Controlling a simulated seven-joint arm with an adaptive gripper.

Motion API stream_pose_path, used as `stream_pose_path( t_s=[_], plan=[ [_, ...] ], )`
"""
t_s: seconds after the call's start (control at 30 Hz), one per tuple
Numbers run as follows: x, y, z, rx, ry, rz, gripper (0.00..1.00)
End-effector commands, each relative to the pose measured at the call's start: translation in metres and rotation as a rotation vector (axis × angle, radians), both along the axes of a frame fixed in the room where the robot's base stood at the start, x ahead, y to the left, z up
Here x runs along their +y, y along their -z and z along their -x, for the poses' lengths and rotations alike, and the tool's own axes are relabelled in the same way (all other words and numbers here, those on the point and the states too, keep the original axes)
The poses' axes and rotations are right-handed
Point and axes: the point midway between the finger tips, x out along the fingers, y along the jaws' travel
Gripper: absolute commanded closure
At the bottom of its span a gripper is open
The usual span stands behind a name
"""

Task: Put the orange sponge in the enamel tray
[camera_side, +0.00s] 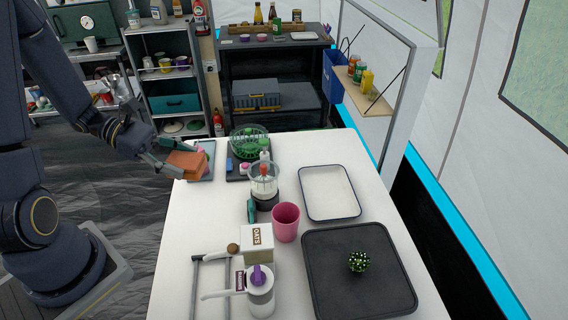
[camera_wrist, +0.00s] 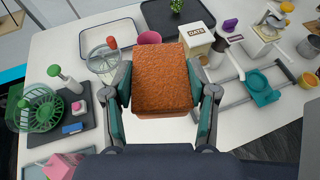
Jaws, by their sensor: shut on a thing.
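The orange sponge (camera_side: 187,162) is held in my gripper (camera_side: 171,154) at the far left corner of the white table. In the wrist view the sponge (camera_wrist: 168,80) fills the space between the two fingers of my gripper (camera_wrist: 163,105), which are shut on its sides. It is raised above the table top. The enamel tray (camera_side: 329,192), white with a dark blue rim, lies empty on the right side of the table, well apart from the sponge. Its rim also shows at the upper left of the wrist view (camera_wrist: 92,38).
A dark tray (camera_side: 320,290) with a small plant, an oats box (camera_side: 257,244) and a white jug (camera_side: 261,295) are nearer the front.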

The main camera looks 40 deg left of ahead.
Motion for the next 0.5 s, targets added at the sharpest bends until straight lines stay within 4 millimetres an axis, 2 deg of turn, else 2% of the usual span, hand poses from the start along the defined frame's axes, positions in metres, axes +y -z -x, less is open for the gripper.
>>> stream_pose_path(
  t_s=[0.3,0.5],
  plan=[
    [-0.014,0.033,0.022,0.002,0.458,0.001,0.60],
    [-0.008,0.060,0.037,0.005,0.872,0.000,0.60]
  ],
)
